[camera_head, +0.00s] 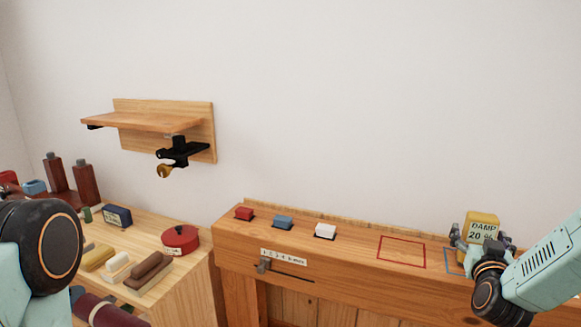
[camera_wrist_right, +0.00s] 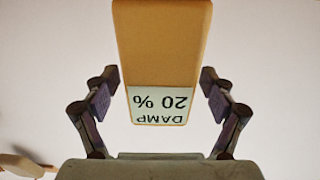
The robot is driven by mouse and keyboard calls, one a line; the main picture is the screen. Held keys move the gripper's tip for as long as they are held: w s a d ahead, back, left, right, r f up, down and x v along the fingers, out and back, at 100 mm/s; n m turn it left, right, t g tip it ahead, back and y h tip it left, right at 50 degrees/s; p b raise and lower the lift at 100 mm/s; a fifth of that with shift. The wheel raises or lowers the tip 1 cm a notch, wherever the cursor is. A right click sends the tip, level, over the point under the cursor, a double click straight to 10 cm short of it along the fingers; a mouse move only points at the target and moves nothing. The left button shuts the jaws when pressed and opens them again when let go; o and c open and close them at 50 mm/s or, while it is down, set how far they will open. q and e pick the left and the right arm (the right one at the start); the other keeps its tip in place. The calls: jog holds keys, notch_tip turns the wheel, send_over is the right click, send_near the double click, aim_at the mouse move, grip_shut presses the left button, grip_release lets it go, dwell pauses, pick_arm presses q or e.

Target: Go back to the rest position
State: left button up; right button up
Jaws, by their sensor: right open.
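A yellow block-shaped meter (camera_head: 483,218) with a white label reading "DAMP 20 %" is at the right end of the wooden ledge (camera_head: 350,262), by a blue outline (camera_head: 449,262). My right gripper (camera_head: 481,243) is open, with one finger on each side of the meter. In the right wrist view the meter (camera_wrist_right: 162,45) is between the open fingers (camera_wrist_right: 162,100), with a visible gap on both sides. The meter's base is hidden behind the gripper in the head view. My left arm shows at the left edge; its gripper is out of view.
A red round tin (camera_head: 180,240) is on the left bench. A wall shelf (camera_head: 142,121) hangs above.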

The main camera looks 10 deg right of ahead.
aim_at(484, 215)
notch_tip(484, 215, up, 10)
jog(key=p, duration=0.2)
jog(key=shift+w+p, duration=0.1)
jog(key=shift+p, duration=0.2)
notch_tip(484, 215, down, 4)
jog(key=shift+f+b, duration=0.15)
jog(key=shift+b, duration=0.95)
notch_tip(484, 215, down, 6)
jog(key=b, duration=0.6)
jog(key=shift+f+b, duration=0.1)
jog(key=shift+b, duration=0.2)
